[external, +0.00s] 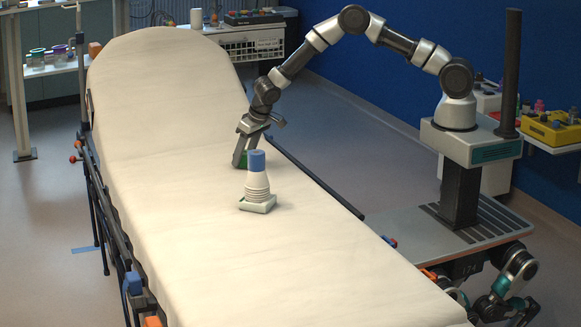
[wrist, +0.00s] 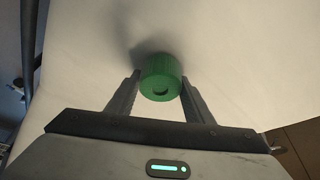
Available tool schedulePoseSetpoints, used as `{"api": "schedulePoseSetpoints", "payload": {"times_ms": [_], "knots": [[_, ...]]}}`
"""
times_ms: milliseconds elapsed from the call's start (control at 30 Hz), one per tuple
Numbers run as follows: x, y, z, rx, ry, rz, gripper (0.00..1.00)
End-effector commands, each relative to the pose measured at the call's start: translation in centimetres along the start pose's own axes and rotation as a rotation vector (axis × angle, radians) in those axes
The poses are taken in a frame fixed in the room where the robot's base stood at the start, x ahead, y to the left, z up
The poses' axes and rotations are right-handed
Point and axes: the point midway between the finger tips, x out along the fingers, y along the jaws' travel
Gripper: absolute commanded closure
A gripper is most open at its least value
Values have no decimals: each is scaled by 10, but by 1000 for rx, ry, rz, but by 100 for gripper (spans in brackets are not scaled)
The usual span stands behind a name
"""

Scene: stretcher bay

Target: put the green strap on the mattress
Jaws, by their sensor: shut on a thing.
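The green strap (wrist: 160,77) is a rolled green cylinder between my fingertips in the wrist view. My gripper (wrist: 160,88) is shut on it, with one finger on each side. In the external view my gripper (external: 241,160) points down at the mattress, and a little green of the strap (external: 243,161) shows beside the fingers. The mattress (external: 160,130) is a long cream pad on the stretcher, raised at its far end. The strap is at or just above the mattress surface; I cannot tell whether it touches.
A white ribbed object with a blue top (external: 257,183) stands on the mattress just in front of my gripper. A side rail (external: 310,182) runs along the right edge. The near part of the mattress is clear. A white cart (external: 245,42) stands behind.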

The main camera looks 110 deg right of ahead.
Motion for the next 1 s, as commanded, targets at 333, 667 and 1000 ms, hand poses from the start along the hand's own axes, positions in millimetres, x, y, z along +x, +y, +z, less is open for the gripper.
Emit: {"api": "schedulePoseSetpoints", "payload": {"times_ms": [333, 667, 1000], "knots": [[2, 0, 1, 0, 0, 0, 34], [-18, -1, -3, -2, 4, -1, 34], [-90, 0, -2, -2, 3, 0, 34]]}}
